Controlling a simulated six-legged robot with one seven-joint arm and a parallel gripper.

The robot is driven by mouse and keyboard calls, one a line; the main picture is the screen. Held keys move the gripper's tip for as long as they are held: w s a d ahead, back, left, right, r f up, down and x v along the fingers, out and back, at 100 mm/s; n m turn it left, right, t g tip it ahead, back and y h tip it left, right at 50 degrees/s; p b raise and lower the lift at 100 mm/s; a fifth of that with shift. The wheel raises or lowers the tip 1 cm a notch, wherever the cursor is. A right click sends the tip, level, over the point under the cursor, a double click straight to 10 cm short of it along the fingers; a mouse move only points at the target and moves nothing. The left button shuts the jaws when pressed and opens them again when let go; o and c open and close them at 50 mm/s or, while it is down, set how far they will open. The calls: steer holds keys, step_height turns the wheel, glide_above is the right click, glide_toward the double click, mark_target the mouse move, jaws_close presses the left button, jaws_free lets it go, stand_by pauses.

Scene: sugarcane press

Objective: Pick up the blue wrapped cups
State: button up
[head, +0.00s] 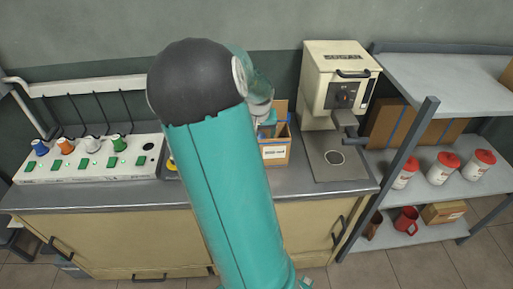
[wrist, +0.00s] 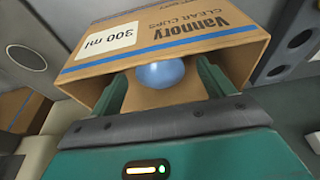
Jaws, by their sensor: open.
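The blue wrapped cups show as a smooth, rounded blue end (wrist: 161,74) in the wrist view. They are inside an open cardboard box (wrist: 185,45) printed "Vannory clear cups 300 ml". My gripper (wrist: 162,82) is open, with one green finger on each side of the blue end. Whether the fingers touch it I cannot tell. In the head view the box (head: 275,153) stands on the counter just right of my arm, with a bit of blue (head: 268,130) at its opening. My arm hides much of the gripper and the box's left side there.
A cream press machine (head: 340,75) stands on the counter right of the box. A white panel with coloured knobs (head: 90,160) is at the left. A metal shelf (head: 450,80) at the right holds white containers with red lids (head: 441,170) and a red mug (head: 406,220).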

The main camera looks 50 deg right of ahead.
steer(key=x, duration=0.4)
steer(key=shift+s+f, duration=0.1)
steer(key=c, duration=1.1)
steer(key=shift+c, duration=0.2)
